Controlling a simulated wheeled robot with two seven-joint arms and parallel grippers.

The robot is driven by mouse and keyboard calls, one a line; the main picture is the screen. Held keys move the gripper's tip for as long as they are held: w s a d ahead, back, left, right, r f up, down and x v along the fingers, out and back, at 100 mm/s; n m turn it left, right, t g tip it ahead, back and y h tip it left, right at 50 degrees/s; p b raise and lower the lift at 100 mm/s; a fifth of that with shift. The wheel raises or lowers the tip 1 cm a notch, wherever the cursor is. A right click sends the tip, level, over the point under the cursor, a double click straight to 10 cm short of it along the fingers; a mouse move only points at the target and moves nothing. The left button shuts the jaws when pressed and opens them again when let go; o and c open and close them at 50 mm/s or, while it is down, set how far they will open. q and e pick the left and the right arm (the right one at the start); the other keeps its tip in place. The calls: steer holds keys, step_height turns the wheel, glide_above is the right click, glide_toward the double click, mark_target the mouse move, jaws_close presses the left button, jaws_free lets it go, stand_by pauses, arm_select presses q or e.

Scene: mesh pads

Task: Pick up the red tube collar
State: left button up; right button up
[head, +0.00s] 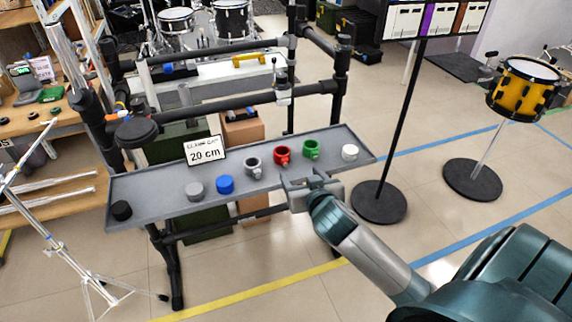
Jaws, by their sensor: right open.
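The red tube collar (282,155) stands on the grey shelf tray (230,202), between a grey collar (253,167) on its left and a green collar (311,149) on its right. My right gripper (303,180) is open and empty at the front edge of the tray, just in front of and slightly right of the red collar, apart from it. Its fingers point toward the back of the tray. My left gripper is out of view.
Blue (225,184), grey (194,190), black (121,210) and white (350,152) caps also stand on the tray. A "20 cm" sign (204,151) stands behind. Black rack tubes (250,100) run behind the tray. A black stand base (379,202) is on the floor at right.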

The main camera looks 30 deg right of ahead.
mark_target(285, 159)
steer(key=shift+w+d+f, duration=0.15)
steer(key=shift+w+f, duration=0.05)
steer(key=shift+w, duration=0.1)
steer(key=x, duration=1.1)
steer(key=shift+w+d+f, duration=0.1)
steer(key=shift+w+f, duration=0.05)
steer(key=shift+w, duration=0.2)
steer(key=shift+a+f+x, duration=0.15)
steer(key=shift+x, duration=1.15)
steer(key=shift+a+f+x, duration=0.1)
steer(key=shift+a+x, duration=0.1)
steer(key=shift+x, duration=1.1)
steer(key=c, duration=1.1)
